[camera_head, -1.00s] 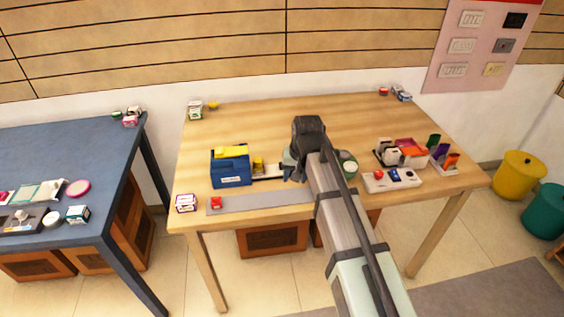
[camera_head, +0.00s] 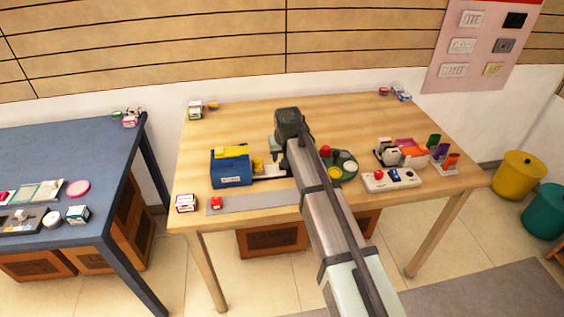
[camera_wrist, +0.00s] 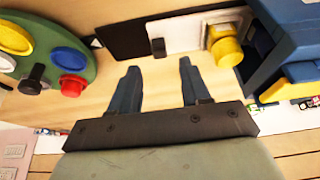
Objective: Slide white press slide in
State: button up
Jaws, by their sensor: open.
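The blue press (camera_head: 231,168) with a yellow top stands at the left of the wooden table. Its white slide (camera_wrist: 182,34) sticks out on a dark rail (camera_wrist: 122,28) and carries a yellow cylinder (camera_wrist: 226,48) beside the press opening. A small black knob (camera_wrist: 158,47) stands at the slide's outer end. In the head view the slide (camera_head: 270,171) is partly hidden by my arm. My gripper (camera_wrist: 159,64) is open and empty. In the wrist view the knob lies just beyond the fingertips, between their lines; I cannot tell the height gap.
A round green tray (camera_head: 349,176) with coloured buttons or knobs lies right of the rail. A grey mat (camera_head: 255,202) lies in front. A white button panel (camera_head: 391,180) and holders stand at the right. The table's back middle is clear.

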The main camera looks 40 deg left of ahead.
jog(key=shift+x, duration=2.55)
jog(key=shift+c, duration=0.5)
grip_shut()
